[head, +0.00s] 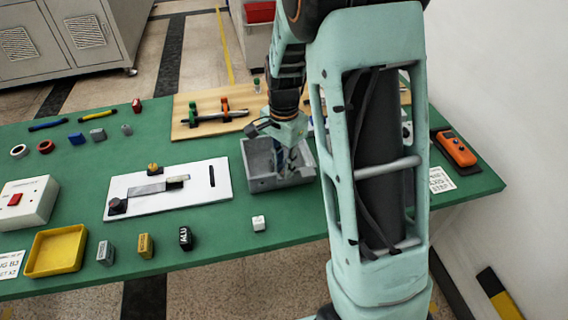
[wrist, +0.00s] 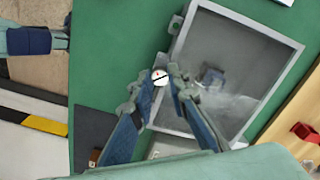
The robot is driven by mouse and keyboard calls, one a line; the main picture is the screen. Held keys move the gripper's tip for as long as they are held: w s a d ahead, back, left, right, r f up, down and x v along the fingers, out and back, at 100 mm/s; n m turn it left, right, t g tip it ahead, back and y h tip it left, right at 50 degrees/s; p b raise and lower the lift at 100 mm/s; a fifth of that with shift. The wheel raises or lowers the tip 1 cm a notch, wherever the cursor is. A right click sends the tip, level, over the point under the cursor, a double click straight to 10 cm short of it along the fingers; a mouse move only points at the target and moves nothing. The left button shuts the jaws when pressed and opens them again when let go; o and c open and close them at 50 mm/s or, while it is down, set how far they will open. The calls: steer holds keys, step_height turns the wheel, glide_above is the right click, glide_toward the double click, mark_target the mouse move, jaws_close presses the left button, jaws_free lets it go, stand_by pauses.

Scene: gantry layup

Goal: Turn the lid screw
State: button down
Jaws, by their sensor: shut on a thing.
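The grey box (head: 262,184) stands on the green table, and it also fills the upper right of the wrist view (wrist: 245,24). My gripper (head: 290,158) reaches down at the box in the head view. In the wrist view my gripper (wrist: 164,85) has its two blue-padded fingers close about a small round white screw head (wrist: 160,75) with a dark line and a red mark. The screw head is by the box's near left wall. My gripper is shut on it. A small grey-blue piece (wrist: 212,80) shows inside the box. The screw's shank is hidden.
A white plate (head: 205,191) with a slider and knobs lies left of the box. A wooden board (head: 190,106) lies behind. A yellow tray (head: 38,270) and several small blocks are farther left. An orange meter (head: 455,148) lies right.

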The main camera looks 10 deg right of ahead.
steer(key=m+p, duration=0.1)
steer(key=m, duration=0.2)
steer(key=shift+r+m, duration=0.1)
steer(key=shift+m, duration=0.2)
steer(key=shift+m+p, duration=0.85)
steer(key=shift+m, duration=0.55)
steer(key=c, duration=1.8)
jaws_free()
steer(key=shift+c, duration=0.2)
step_height(320, 180, up, 12)
